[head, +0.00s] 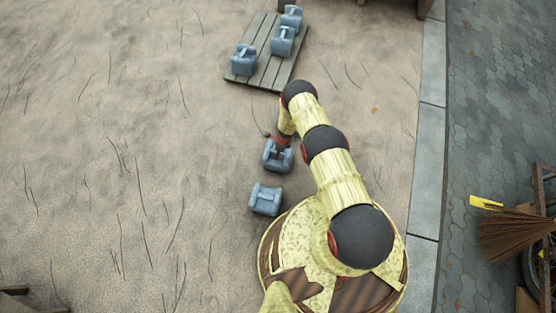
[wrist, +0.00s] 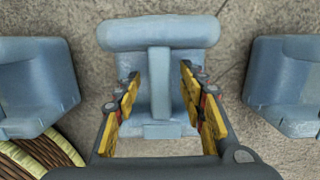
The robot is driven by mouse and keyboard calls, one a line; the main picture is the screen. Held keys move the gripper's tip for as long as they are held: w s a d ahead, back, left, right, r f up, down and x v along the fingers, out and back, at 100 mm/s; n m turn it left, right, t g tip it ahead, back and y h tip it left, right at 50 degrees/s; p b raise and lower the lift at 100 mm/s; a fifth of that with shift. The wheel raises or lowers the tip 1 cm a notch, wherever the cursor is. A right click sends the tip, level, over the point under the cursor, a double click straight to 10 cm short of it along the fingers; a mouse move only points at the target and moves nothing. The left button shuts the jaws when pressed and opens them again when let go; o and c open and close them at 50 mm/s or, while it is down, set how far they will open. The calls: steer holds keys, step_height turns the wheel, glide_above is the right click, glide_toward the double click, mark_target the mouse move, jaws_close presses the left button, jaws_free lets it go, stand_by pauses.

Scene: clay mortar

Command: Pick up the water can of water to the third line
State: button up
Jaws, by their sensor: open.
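A blue-grey water can (wrist: 160,35) lies centred below my gripper (wrist: 160,78) in the wrist view. Its narrow handle bar runs between my two yellow-padded fingers, which are spread apart on either side of it. I cannot tell whether the fingers touch it. In the head view this can (head: 275,160) sits on the sandy ground, partly under my gripper (head: 282,141). Another can (head: 265,199) stands just nearer to my base. The wrist view shows one can at the left (wrist: 35,85) and one at the right (wrist: 285,80). No line markings can be made out.
A wooden pallet (head: 269,72) at the top holds three more similar cans (head: 244,60). A stone kerb (head: 428,130) runs down the right side, with a broom (head: 512,233) beyond it. The sandy ground at the left is mostly clear.

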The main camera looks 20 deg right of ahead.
jaws_close()
stand_by(0.5)
stand_by(0.7)
steer(key=shift+w+r, duration=0.2)
steer(key=shift+w, duration=0.05)
